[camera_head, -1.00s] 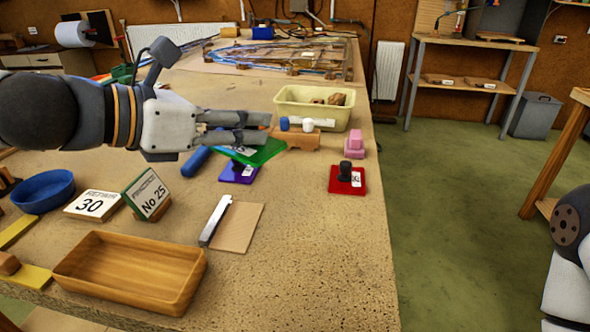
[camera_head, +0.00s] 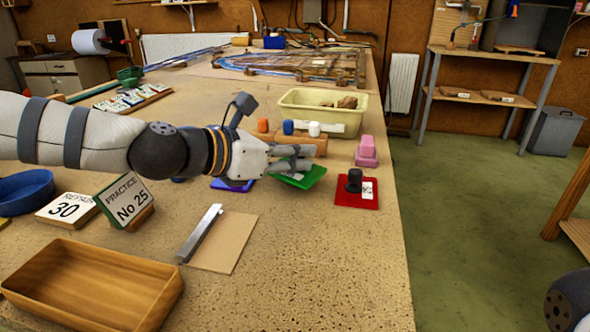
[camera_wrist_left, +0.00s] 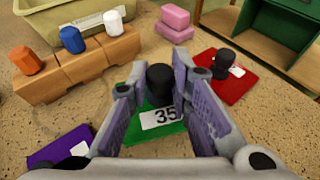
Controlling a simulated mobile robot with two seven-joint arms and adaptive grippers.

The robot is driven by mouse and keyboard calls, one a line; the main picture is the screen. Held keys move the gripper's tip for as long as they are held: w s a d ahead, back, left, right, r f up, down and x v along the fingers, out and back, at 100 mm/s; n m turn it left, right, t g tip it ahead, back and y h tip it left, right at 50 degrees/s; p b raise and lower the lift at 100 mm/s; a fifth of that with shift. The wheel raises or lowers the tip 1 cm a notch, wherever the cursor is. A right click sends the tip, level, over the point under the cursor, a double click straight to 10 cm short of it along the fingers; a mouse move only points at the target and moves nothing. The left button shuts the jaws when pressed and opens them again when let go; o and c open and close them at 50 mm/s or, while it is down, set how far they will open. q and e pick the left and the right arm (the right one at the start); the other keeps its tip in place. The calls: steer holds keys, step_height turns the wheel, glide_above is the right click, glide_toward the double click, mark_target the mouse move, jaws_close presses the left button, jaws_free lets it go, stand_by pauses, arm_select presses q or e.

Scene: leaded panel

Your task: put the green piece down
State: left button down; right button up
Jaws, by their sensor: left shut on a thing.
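The green piece (camera_head: 303,180) has a white label reading 35 and a black knob (camera_wrist_left: 160,84), seen in the left wrist view. My left gripper (camera_head: 303,159) is shut on it, with the knob between the fingers. The green piece (camera_wrist_left: 170,133) is low over the bench, between the blue-purple piece (camera_head: 232,184) and the red piece (camera_head: 352,199). It looks slightly tilted; I cannot tell whether it touches the bench. My right gripper is out of view.
A wooden block (camera_head: 285,143) with orange, blue and white plugs stands behind, before a cream bin (camera_head: 322,107). Pink blocks (camera_head: 367,153) are behind the red piece. A wooden tray (camera_head: 95,288) is at front left. The bench's front right is clear.

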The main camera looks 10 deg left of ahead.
arm_select(q)
steer(key=shift+f, duration=1.35)
steer(key=c, duration=1.5)
jaws_free()
steer(key=shift+o, duration=0.2)
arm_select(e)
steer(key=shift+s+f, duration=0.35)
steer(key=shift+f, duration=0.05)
arm_select(q)
steer(key=shift+r, duration=0.15)
steer(key=shift+s+a+r, duration=0.15)
steer(key=shift+r, duration=0.2)
steer(key=p+v, duration=0.1)
steer(key=v, duration=0.2)
steer(key=p+v, duration=0.1)
steer(key=v, duration=0.3)
steer(key=p+v, duration=0.1)
steer(key=v, duration=0.3)
steer(key=shift+r+p, duration=0.35)
steer(key=shift+s+a+f, duration=0.1)
steer(key=shift+s, duration=0.15)
steer(key=shift+s+f, duration=0.1)
steer(key=shift+f, duration=0.25)
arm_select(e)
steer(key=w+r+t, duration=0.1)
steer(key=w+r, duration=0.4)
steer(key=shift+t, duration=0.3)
